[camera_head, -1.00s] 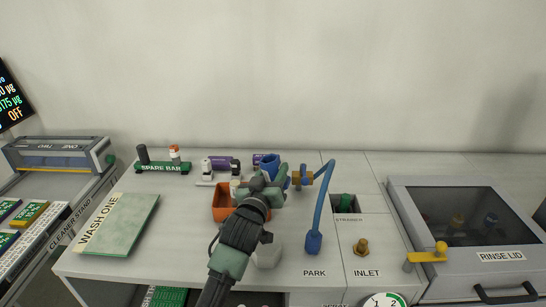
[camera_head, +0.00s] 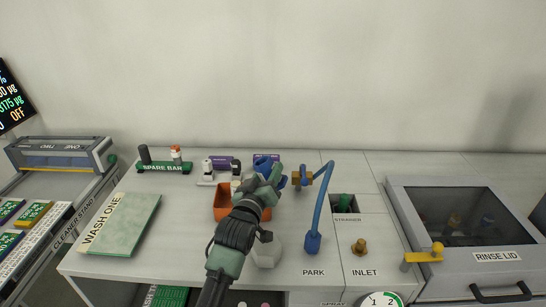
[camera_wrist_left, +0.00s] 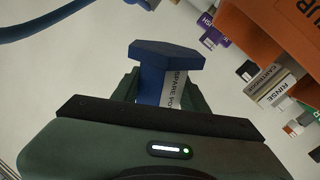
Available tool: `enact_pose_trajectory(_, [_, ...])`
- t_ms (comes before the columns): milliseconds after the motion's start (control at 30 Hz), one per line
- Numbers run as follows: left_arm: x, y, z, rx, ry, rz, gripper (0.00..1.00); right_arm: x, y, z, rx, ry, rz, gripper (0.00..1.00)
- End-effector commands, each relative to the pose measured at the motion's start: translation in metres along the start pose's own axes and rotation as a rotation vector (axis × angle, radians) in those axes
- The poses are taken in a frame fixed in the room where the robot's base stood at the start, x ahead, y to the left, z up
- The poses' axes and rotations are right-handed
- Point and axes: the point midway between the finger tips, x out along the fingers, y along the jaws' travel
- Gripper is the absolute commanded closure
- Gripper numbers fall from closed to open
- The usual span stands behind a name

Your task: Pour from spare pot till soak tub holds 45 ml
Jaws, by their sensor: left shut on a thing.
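My left gripper (camera_head: 271,178) is shut on the blue spare pot (camera_head: 264,162), holding it over the counter near the orange tub. In the left wrist view the spare pot (camera_wrist_left: 168,62) shows its "SPARE POT" label between my fingers. The orange tub (camera_head: 222,203), which I take for the soak tub, stands left of and partly behind my left arm. In the left wrist view the tub (camera_wrist_left: 275,32) is at the upper right, with lettering ending in "UB". The liquid inside pot and tub cannot be seen. My right gripper is not in view.
A white rounded item (camera_head: 267,250) sits beside my forearm. The green WASH ONE board (camera_head: 122,224) lies left. The spare bar rack (camera_head: 164,167) is at the back left.

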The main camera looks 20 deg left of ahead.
Motion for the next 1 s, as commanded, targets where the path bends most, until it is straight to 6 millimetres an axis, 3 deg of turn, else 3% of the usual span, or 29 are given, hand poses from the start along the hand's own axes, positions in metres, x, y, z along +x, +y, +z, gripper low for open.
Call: enact_pose_trajectory(1000, [0.0,-0.019,0.008,-0.2,0.002,0.001,1.0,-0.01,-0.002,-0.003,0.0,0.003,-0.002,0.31])
